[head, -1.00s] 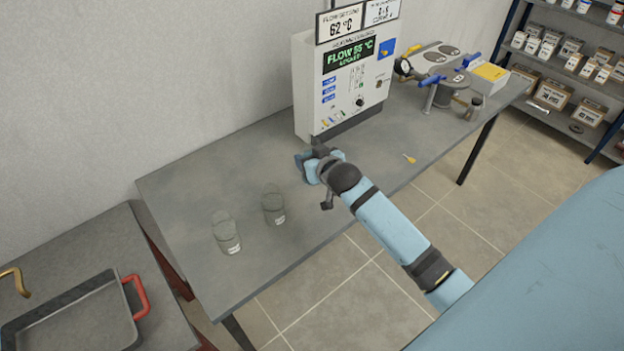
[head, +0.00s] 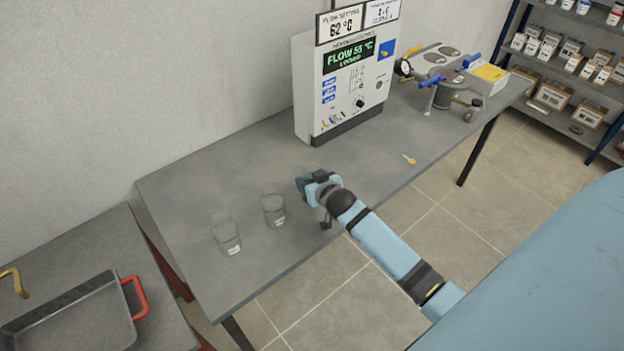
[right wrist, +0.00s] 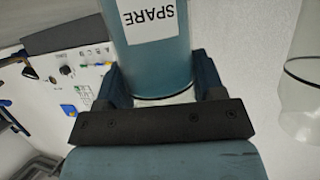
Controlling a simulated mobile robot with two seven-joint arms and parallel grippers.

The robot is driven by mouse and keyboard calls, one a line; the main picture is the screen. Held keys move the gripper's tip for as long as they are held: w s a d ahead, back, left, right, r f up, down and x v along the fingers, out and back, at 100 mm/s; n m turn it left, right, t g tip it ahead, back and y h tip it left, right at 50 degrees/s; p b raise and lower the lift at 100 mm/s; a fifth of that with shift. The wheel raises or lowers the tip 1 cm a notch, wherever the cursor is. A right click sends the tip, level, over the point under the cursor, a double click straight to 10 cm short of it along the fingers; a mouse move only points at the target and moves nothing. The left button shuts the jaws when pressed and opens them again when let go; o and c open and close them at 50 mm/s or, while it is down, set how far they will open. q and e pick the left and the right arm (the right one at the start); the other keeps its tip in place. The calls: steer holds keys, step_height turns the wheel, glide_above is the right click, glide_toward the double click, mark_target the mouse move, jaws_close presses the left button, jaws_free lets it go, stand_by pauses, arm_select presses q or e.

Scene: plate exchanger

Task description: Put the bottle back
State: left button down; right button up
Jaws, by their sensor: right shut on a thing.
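My right gripper (head: 303,185) is over the grey bench, to the right of two clear glass vessels. In the right wrist view my right gripper (right wrist: 165,88) is shut on a bottle (right wrist: 155,62). In the head view I cannot make out the held bottle apart from the gripper. The nearer-to-gripper glass vessel (head: 273,211) and the other glass vessel (head: 227,236) stand upright with small white labels. My left gripper does not show.
A white machine (head: 330,105) with a green display stands at the back of the bench (head: 200,185). A yellow-tipped small item (head: 409,159) lies to the right. A clamp device (head: 440,92) stands farther right. A tray with a red handle (head: 137,298) is at lower left.

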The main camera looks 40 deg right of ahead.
steer(key=o, duration=0.9)
steer(key=shift+r, duration=0.1)
steer(key=v, duration=1.2)
steer(key=s+a+f+n+y, duration=0.1)
steer(key=s+a+f, duration=0.2)
steer(key=s+a, duration=0.2)
steer(key=s+a+f+n+g+y, duration=0.1)
steer(key=s+a+f+n+y, duration=0.1)
steer(key=s+a+f, duration=0.2)
steer(key=s+a+f+n+g+y, duration=0.1)
steer(key=s+a+f+y, duration=0.1)
steer(key=s+a, duration=0.5)
steer(key=shift+f+n, duration=0.3)
steer(key=shift+f, duration=0.6)
steer(key=shift+r, duration=0.1)
